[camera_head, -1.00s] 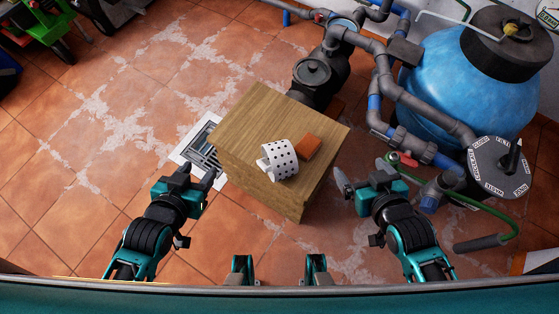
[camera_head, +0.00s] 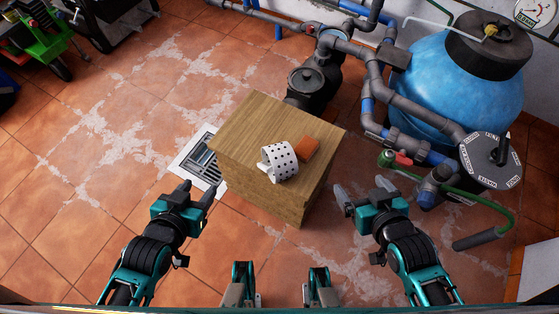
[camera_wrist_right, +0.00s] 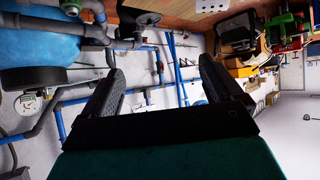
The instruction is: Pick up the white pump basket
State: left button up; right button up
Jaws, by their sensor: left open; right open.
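The white pump basket (camera_head: 279,160) lies on its side on top of a wooden block (camera_head: 244,128), in the head view. It is a white cylinder with dark holes, and its open end seems to face left. My left gripper (camera_head: 199,190) is open and empty, to the lower left of the block. My right gripper (camera_head: 343,198) is open and empty, to the lower right of the block. Both are apart from the basket. In the right wrist view my right gripper (camera_wrist_right: 162,82) shows two spread fingers with nothing between them. Part of a white holed thing (camera_wrist_right: 210,5) shows at its top edge.
An orange-brown block (camera_head: 307,149) lies right beside the basket. A dark pump (camera_head: 311,80), grey pipes and a blue tank (camera_head: 455,88) stand behind and to the right. A floor grate (camera_head: 201,158) is left of the wooden block.

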aim_at(281, 162)
jog(key=j+z, duration=0.15)
jog(key=z, duration=0.35)
jog(key=j+z, duration=0.2)
jog(key=z, duration=0.25)
jog(key=j+z, duration=0.25)
jog(key=j, duration=0.2)
jog(key=j+z, duration=0.3)
jog(key=j, duration=0.15)
jog(key=k+j, duration=0.1)
jog(key=j, duration=0.3)
jog(key=j+z, duration=0.1)
jog(key=j, duration=0.25)
jog(key=k+j, duration=0.15)
jog(key=j, duration=0.25)
jog(key=k+j, duration=0.1)
jog(key=j, duration=0.25)
jog(key=j+z, duration=0.05)
